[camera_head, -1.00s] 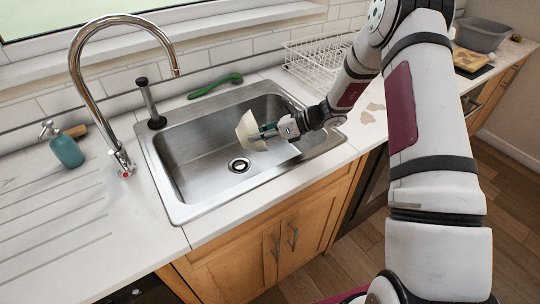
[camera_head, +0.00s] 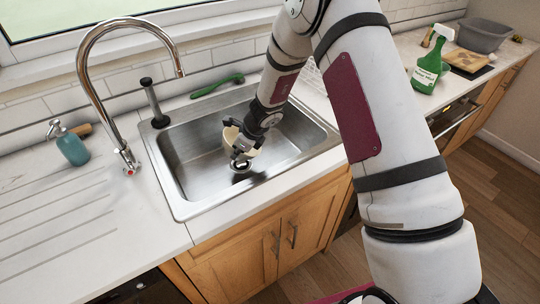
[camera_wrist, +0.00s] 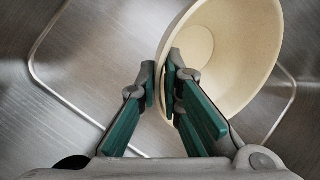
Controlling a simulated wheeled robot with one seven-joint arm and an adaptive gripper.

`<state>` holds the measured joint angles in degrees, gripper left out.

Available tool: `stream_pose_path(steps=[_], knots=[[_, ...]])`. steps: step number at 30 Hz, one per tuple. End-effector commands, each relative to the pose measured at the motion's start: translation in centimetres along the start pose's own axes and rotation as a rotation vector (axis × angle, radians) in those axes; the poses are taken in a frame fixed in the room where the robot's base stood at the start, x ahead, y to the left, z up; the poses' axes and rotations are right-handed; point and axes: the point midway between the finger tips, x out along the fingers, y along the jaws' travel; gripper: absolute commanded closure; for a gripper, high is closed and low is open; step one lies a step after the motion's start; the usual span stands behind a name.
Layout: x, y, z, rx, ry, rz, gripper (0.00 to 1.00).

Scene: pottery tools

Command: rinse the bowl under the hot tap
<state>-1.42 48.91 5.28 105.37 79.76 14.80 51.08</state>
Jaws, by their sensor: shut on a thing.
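The cream bowl (camera_head: 230,134) is tilted on its side inside the steel sink, above the basin floor near the drain. My gripper (camera_head: 240,150) is shut on its rim and hides part of the bowl. In the wrist view, the green-padded fingers (camera_wrist: 163,88) pinch the left side of the bowl (camera_wrist: 240,45), whose inside looks empty. The chrome tap (camera_head: 128,160) stands left of the sink, with a red mark at its base.
The sink (camera_head: 185,208) has raised walls around the bowl. A black-topped plunger-like tool (camera_head: 152,100) and a green brush (camera_head: 218,86) stand or lie behind it. A teal soap bottle (camera_head: 72,148) is left; a green spray bottle (camera_head: 428,62) is right. The left drainboard is clear.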

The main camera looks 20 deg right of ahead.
Motion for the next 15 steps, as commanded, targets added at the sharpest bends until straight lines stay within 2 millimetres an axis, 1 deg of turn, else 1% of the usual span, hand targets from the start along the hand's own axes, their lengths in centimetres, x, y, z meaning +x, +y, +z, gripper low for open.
stream_pose_path(steps=[5, 15], knots=[[1.1, 0.9, 0.7, -0.035, 0.059, -0.034, 1.00], [2.4, 2.0, 1.0, -0.072, 0.141, -0.078, 1.00]])
